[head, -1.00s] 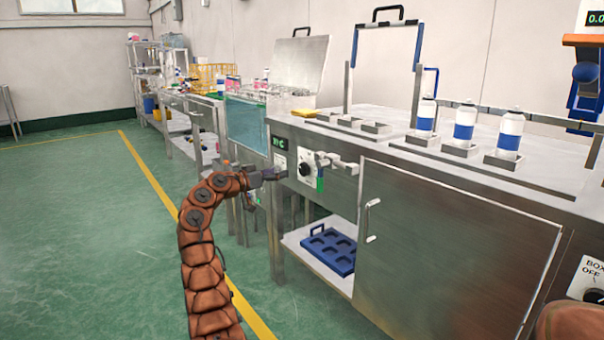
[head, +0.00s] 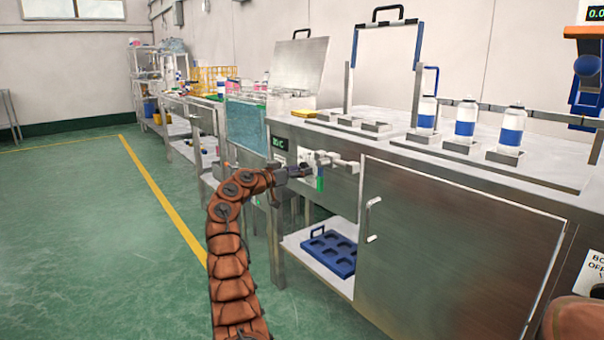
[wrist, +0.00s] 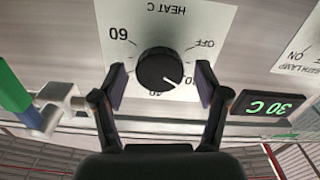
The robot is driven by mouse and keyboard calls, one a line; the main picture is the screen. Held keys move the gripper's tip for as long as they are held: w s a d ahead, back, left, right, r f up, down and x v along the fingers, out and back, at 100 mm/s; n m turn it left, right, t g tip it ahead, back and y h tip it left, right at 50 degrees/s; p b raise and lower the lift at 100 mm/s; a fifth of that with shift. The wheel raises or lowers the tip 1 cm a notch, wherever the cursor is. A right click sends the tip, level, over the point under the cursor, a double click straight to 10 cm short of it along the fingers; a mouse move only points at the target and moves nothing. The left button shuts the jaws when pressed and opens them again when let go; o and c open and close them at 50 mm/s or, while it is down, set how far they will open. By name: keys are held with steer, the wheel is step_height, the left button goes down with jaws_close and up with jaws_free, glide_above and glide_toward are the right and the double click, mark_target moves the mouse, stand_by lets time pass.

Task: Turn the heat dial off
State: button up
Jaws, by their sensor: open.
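The heat dial (wrist: 157,70) is a round black knob on a white plate marked HEAT C, with 60, 40 and OFF around it. Its white pointer line is at the knob's lower right, near the partly hidden 40. My gripper (wrist: 161,84) is open, with one finger on each side of the dial and a visible gap on both sides. In the head view my gripper (head: 298,171) is at the bench front and largely hides the dial. A green display (wrist: 264,107) reading 30 C is right of the dial in the wrist view.
A grey fitting with a green part (head: 320,178) sticks out just right of my gripper in the head view. A cabinet door (head: 450,255) is farther right. A blue tray (head: 330,250) lies on the shelf below. The floor at left is clear.

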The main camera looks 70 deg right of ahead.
steer(key=shift+s+d+f, duration=0.1)
steer(key=shift+s+d, duration=0.1)
steer(key=shift+d, duration=0.15)
steer(key=c, duration=1.2)
